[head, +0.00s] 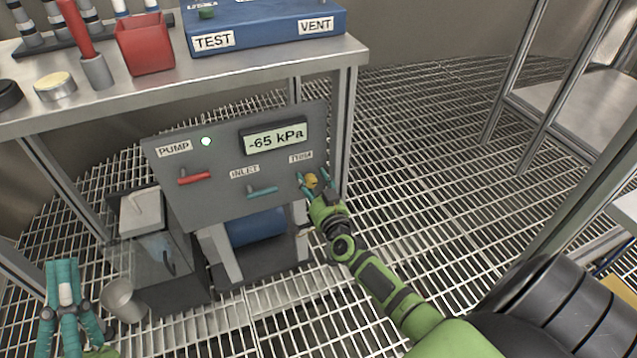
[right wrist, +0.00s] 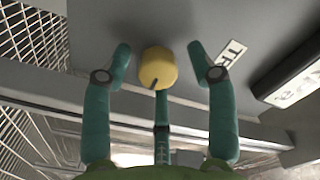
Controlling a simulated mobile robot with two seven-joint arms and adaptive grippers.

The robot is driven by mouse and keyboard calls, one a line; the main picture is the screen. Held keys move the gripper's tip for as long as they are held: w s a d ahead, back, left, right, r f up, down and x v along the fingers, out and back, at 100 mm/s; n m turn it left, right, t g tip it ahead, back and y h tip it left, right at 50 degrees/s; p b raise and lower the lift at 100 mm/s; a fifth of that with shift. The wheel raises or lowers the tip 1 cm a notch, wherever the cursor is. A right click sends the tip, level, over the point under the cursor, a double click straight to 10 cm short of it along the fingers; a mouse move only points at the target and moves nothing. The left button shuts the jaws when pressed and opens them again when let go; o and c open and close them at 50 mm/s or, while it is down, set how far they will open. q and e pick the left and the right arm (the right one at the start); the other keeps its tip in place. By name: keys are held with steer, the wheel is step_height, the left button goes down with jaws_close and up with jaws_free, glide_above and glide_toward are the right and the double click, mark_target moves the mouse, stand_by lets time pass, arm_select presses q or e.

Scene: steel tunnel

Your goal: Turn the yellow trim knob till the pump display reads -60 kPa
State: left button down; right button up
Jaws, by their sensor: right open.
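The yellow trim knob (head: 311,181) sits on the grey pump panel (head: 215,160), below the TRIM label. In the right wrist view the knob (right wrist: 157,68) is round with a dark mark at its lower edge. My right gripper (head: 315,178) is open, with one finger on each side of the knob. In the wrist view gaps show between both fingertips (right wrist: 159,49) and the knob. The pump display (head: 275,137) reads -65 kPa. My left gripper (head: 63,268) is low at the left, away from the panel; its finger spacing is unclear.
A red PUMP handle (head: 195,177) and a teal INLET handle (head: 262,191) are on the same panel, left of the knob. A green light (head: 206,141) is lit. The steel bench (head: 250,68) overhangs above. Open grating floor (head: 420,150) lies to the right.

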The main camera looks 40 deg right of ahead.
steer(key=v, duration=1.1)
steer(key=shift+s, duration=0.3)
